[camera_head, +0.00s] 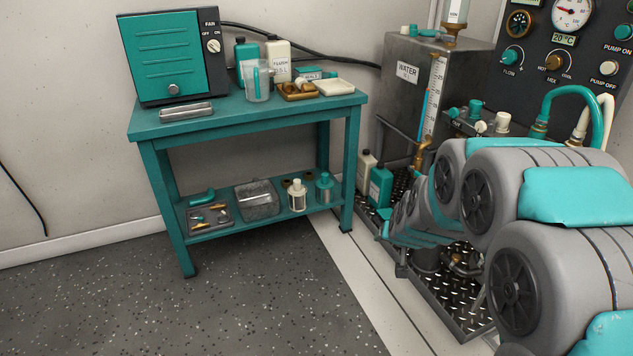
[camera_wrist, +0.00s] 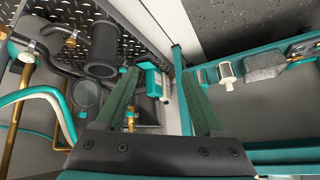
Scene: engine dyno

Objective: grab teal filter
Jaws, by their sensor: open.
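The teal filter (camera_head: 325,187) stands upright at the right end of the bench's lower shelf in the head view. A white filter (camera_head: 297,195) stands just left of it. In the wrist view the white filter (camera_wrist: 228,76) is right of my gripper, and a teal shape beside it, partly behind the bench post, may be the teal filter. My gripper (camera_wrist: 158,76) is open, its two green fingers spread with nothing held. It is apart from the filters, over the area by the bench's right leg. The head view does not show its jaws clearly.
A teal bottle (camera_head: 380,186) and white bottle stand on the tread plate beside the bench leg. Hoses and pipes crowd the wrist view's left. Floor before the bench is clear.

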